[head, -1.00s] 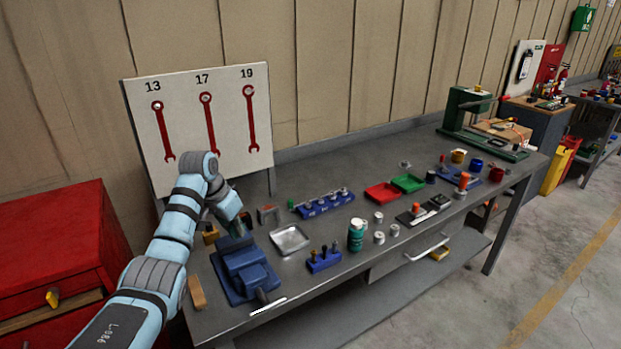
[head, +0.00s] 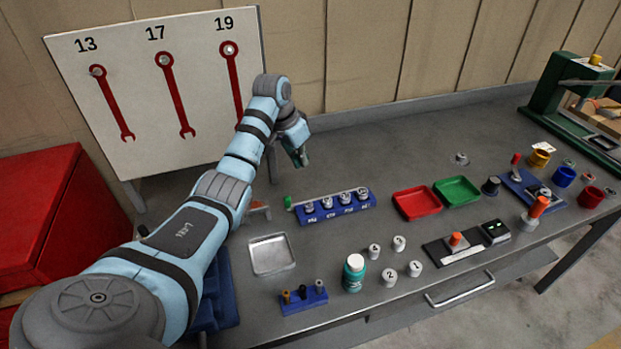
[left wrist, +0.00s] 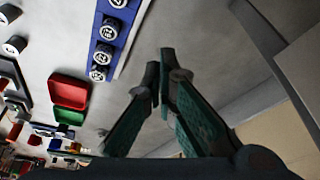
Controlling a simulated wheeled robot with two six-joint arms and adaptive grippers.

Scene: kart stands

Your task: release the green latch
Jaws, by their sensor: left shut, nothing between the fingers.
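A small green piece (head: 288,202), likely the green latch, sits at the left end of a blue rack (head: 333,212) holding several round silver-topped pieces. The rack also shows in the left wrist view (left wrist: 128,22), where I cannot make out the green piece. My left gripper (head: 302,160) is above the bench, behind the rack and apart from the green piece. In the left wrist view its dark green fingers (left wrist: 158,80) meet at the tips with nothing between them. My right gripper is in neither view.
A tool board (head: 150,95) with red wrenches stands behind my left arm. A silver tray (head: 271,254), a smaller blue rack (head: 303,299), a green bottle (head: 354,273) and red (head: 417,203) and green (head: 457,190) trays are on the bench. The bench behind the rack is clear.

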